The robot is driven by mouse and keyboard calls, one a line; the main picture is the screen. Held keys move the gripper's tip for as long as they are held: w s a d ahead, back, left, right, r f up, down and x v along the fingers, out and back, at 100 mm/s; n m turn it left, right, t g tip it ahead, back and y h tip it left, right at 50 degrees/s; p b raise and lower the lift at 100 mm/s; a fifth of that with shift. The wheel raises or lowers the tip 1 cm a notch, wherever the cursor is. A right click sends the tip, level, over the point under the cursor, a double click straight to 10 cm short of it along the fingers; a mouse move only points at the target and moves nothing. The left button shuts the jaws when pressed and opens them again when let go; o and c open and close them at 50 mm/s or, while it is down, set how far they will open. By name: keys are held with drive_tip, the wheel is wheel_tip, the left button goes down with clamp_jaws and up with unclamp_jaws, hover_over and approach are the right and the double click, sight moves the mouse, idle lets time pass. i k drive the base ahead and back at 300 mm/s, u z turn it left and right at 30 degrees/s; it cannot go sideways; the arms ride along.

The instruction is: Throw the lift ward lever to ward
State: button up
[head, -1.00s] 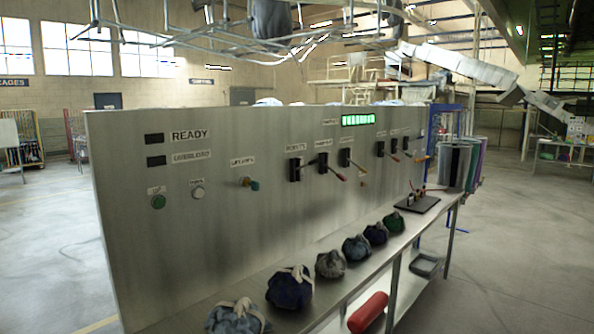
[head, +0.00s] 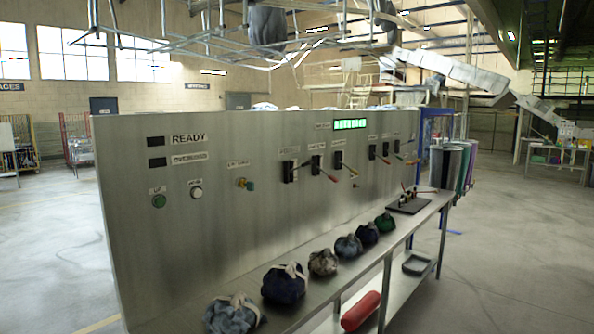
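A large upright steel panel (head: 150,250) carries several levers in a row. A lever with a red tip (head: 333,178) and one with a yellow-orange tip (head: 354,171) stick out and down from dark slotted plates. Smaller levers (head: 384,155) sit farther right, one with an orange tip (head: 413,161). The small labels above the levers are too blurred to read, so I cannot tell which is the lift ward lever. My gripper is not in view.
Several tied cloth bags (head: 284,284) lie on the steel shelf (head: 300,318) along the panel. A green button (head: 159,201), a white button (head: 196,192) and a yellow-teal knob (head: 245,184) are at left. A red cylinder (head: 361,311) lies below. The floor right of the bench is clear.

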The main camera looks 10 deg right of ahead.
sight(303, 165)
drive_tip(key=z, duration=0.1)
drive_tip(key=i, duration=0.95)
drive_tip(key=u, duration=0.05)
